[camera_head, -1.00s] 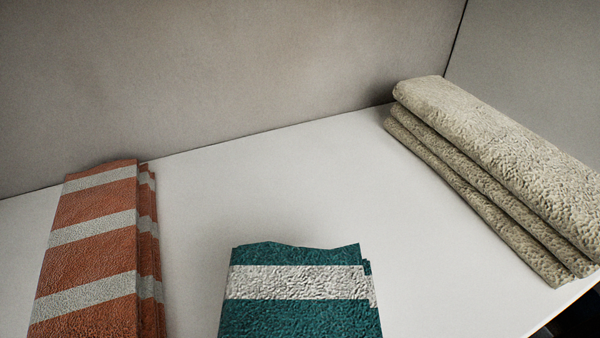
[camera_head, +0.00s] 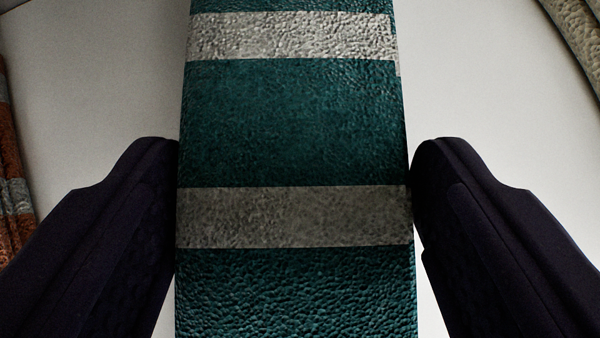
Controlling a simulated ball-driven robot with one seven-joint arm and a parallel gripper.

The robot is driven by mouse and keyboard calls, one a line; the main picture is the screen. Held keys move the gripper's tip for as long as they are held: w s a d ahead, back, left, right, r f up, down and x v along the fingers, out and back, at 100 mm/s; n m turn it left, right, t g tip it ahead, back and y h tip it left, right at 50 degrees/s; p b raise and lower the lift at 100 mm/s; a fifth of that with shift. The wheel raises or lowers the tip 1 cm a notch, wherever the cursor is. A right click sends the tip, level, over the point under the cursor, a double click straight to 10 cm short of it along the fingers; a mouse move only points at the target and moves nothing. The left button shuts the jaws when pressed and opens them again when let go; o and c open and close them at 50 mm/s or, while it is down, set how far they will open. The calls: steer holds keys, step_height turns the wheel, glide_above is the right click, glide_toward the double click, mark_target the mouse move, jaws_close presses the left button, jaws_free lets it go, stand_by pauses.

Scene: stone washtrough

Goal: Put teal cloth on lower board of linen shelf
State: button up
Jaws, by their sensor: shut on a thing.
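The teal cloth (camera_head: 293,125), folded and crossed by pale grey stripes, fills the middle of the view from top to bottom. My gripper (camera_head: 294,165) has one dark finger on each side of it, both touching its long edges, and is shut on it. The cloth's far and near ends run out of the frame. A white board (camera_head: 110,70) shows behind and on both sides of the cloth. I cannot tell whether the cloth rests on it or is lifted clear.
An orange cloth with grey stripes (camera_head: 12,190) is cut off at the left edge. A beige folded cloth (camera_head: 580,35) is cut off at the top right. Bare white surface lies between each of them and the teal cloth.

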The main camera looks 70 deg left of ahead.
steer(key=shift+f, duration=0.35)
steer(key=o, duration=1.2)
steer(key=shift+f, duration=0.1)
steer(key=shift+d+r, duration=0.25)
steer(key=shift+r, duration=0.2)
steer(key=v, duration=0.6)
steer(key=shift+s+d+r+p, duration=0.15)
steer(key=shift+d+r+p, duration=0.15)
steer(key=shift+p, duration=0.1)
